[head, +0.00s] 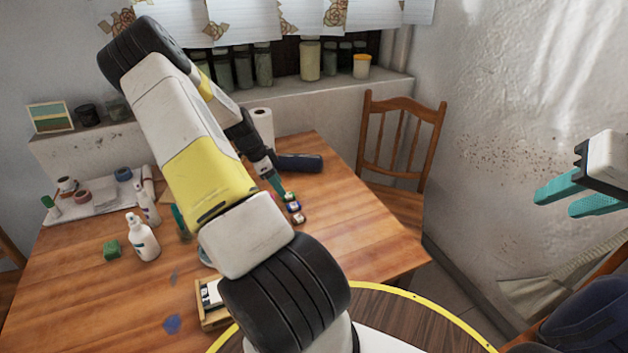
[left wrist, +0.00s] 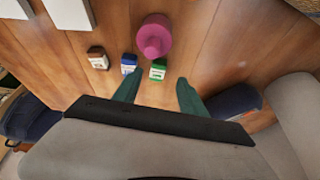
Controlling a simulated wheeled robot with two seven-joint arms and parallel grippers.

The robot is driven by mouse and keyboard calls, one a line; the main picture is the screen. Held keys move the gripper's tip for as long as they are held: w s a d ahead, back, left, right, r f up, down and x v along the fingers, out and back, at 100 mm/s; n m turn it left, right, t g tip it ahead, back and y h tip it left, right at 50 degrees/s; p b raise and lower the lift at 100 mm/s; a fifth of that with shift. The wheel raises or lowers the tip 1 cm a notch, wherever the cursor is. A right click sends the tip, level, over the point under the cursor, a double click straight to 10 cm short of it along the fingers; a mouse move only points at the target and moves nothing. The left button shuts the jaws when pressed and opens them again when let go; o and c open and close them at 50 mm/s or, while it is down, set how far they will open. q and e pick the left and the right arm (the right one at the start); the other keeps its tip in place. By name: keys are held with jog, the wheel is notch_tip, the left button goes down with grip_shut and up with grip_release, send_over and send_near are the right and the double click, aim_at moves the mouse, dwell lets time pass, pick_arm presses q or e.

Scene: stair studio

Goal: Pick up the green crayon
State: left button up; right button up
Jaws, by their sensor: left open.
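I cannot make out a clear crayon stick. A small green block-like item with a white label (left wrist: 158,69) lies on the table in the left wrist view, just ahead of and between my left fingertips. It also shows in the head view (head: 290,196). My left gripper (left wrist: 158,81) is open and empty, its teal fingers apart; in the head view its fingers (head: 278,187) reach down beside the green item. A similar blue item (left wrist: 128,64) and brown item (left wrist: 98,58) stand in a row with it. My right gripper (head: 556,203) is open and empty, at the right.
A magenta round object (left wrist: 154,36) stands close to the green item. A dark blue cylinder (head: 300,163) lies behind on the wooden table (head: 365,235). A white bottle (head: 142,238), a green sponge (head: 112,249) and a wooden tray (head: 213,318) are left of my arm. A chair (head: 400,150) stands right.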

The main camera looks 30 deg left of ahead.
pick_arm(q)
jog(key=x, duration=0.4)
jog(key=shift+d+f, duration=0.25)
jog(key=shift+f, duration=0.05)
grip_shut()
jog(key=shift+r, duration=0.1)
notch_tip(320, 180, up, 10)
jog(key=c, duration=0.7)
grip_release()
grip_shut()
